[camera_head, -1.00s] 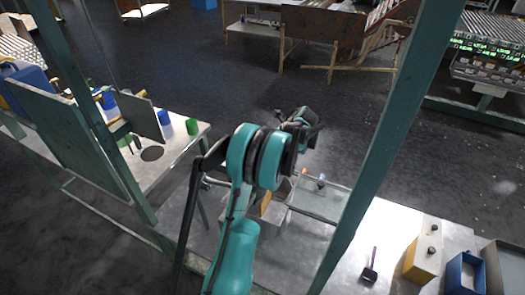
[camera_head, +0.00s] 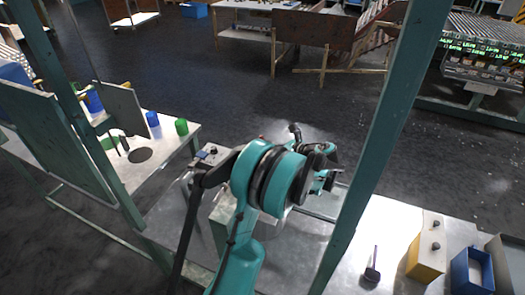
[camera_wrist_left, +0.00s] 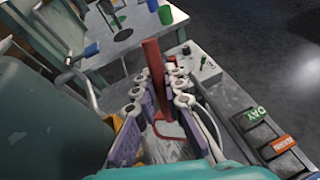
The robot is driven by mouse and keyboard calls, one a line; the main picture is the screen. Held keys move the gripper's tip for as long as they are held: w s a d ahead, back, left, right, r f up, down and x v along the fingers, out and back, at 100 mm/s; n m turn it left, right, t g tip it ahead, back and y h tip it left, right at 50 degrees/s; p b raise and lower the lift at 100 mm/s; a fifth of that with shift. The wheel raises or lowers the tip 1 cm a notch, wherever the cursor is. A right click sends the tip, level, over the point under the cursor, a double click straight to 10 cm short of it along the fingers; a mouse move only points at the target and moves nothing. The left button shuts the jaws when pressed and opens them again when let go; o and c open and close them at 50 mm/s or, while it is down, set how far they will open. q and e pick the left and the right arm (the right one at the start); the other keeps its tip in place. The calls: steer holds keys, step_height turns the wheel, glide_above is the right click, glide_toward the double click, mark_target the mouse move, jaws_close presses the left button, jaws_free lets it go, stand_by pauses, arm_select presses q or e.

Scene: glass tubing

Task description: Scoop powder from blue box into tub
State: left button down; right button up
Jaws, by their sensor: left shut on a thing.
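The blue box (camera_head: 472,272) stands at the right end of the bench in the head view; its contents cannot be made out. A dark scoop-like tool (camera_head: 372,268) lies on the bench left of it. A grey bin (camera_head: 508,252) stands at the right edge; I cannot tell which thing is the tub. My left gripper (camera_head: 325,168) is over the middle of the bench, partly hidden by my arm. In the left wrist view, my left gripper (camera_wrist_left: 160,112) is shut on a slim red object (camera_wrist_left: 154,65) that stands up between its fingers. My right gripper is not seen.
A yellow-fronted box (camera_head: 427,258) stands beside the blue box. A green post (camera_head: 375,140) rises in front of the bench. Green and orange labelled blocks (camera_wrist_left: 257,116) lie right of the gripper. Blue (camera_head: 152,119) and green (camera_head: 181,127) cups stand on the left table.

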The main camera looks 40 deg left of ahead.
arm_select(q)
steer(key=shift+s+d+f+y+b, duration=0.2)
steer(key=shift+d+y+b, duration=0.55)
steer(key=shift+b, duration=0.5)
steer(key=shift+s+d+f+n+g+y+b, duration=0.1)
steer(key=shift+s+d+f+n+y+b, duration=0.25)
steer(key=shift+d+y+b, duration=0.7)
steer(key=shift+d+f+n+g+y+b, duration=0.15)
steer(key=shift+d+n+y+b, duration=0.3)
steer(key=shift+d+y+b, duration=0.65)
steer(key=shift+s+d+f+n+g+y+b, duration=0.1)
steer(key=shift+s+d+f+n+y+b, duration=0.2)
steer(key=shift+d+y+b, duration=0.6)
steer(key=shift+a+y, duration=0.25)
steer(key=shift+y, duration=0.15)
steer(key=shift+w+r, duration=0.1)
steer(key=shift+w, duration=0.05)
